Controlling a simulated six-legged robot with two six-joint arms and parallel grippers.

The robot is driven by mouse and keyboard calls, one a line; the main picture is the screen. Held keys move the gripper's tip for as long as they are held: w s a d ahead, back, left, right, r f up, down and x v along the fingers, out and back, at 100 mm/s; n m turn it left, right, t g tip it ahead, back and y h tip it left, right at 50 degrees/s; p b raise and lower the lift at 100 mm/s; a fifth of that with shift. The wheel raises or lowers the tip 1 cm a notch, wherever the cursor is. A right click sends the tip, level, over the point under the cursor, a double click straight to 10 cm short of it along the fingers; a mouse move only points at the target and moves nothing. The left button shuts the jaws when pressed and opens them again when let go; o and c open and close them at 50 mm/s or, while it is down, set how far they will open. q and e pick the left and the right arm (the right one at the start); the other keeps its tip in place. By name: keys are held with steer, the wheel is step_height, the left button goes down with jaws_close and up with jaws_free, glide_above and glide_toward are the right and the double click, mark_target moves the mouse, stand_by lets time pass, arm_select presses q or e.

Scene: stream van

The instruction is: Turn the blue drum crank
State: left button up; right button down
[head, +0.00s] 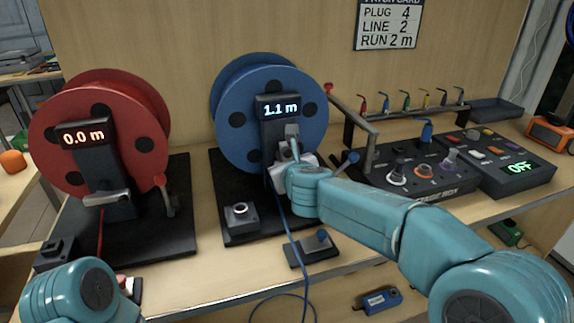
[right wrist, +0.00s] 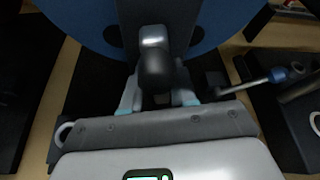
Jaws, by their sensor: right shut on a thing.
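The blue drum (head: 228,95) stands upright in the middle of the bench, with a lit display (head: 280,107) on its dark post reading 1.1 m. Its crank (head: 292,135) is a grey arm on the front of the post, with a dark knob (right wrist: 156,72) in the right wrist view. My right gripper (head: 285,163) is at the crank, and its fingers (right wrist: 158,95) are shut on the handle; in the head view the wrist partly hides the grip. A blue cable (head: 291,235) hangs from the drum over the bench edge. My left gripper is out of view; only its arm shows at lower left.
A red drum (head: 142,105) reading 0.0 m stands left with its own crank (head: 105,198). A blue-knobbed lever (head: 351,158), red-knobbed bar (head: 355,112) and knob panel (head: 425,180) are close on the right.

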steer(key=shift+f+n+t+h, duration=0.1)
steer(key=shift+n+t+h, duration=0.3)
steer(key=shift+n+h, duration=0.55)
stand_by(1.2)
steer(key=shift+n+t+h, duration=0.35)
steer(key=shift+n+t, duration=0.05)
steer(key=shift+n, duration=0.95)
stand_by(0.7)
steer(key=shift+n+t+h+b, duration=0.4)
steer(key=shift+n+b, duration=0.1)
steer(key=shift+n, duration=0.6)
stand_by(0.8)
steer(key=shift+n+t+h+b, duration=0.3)
steer(key=shift+n+t+b, duration=0.2)
steer(key=shift+n, duration=0.6)
stand_by(0.8)
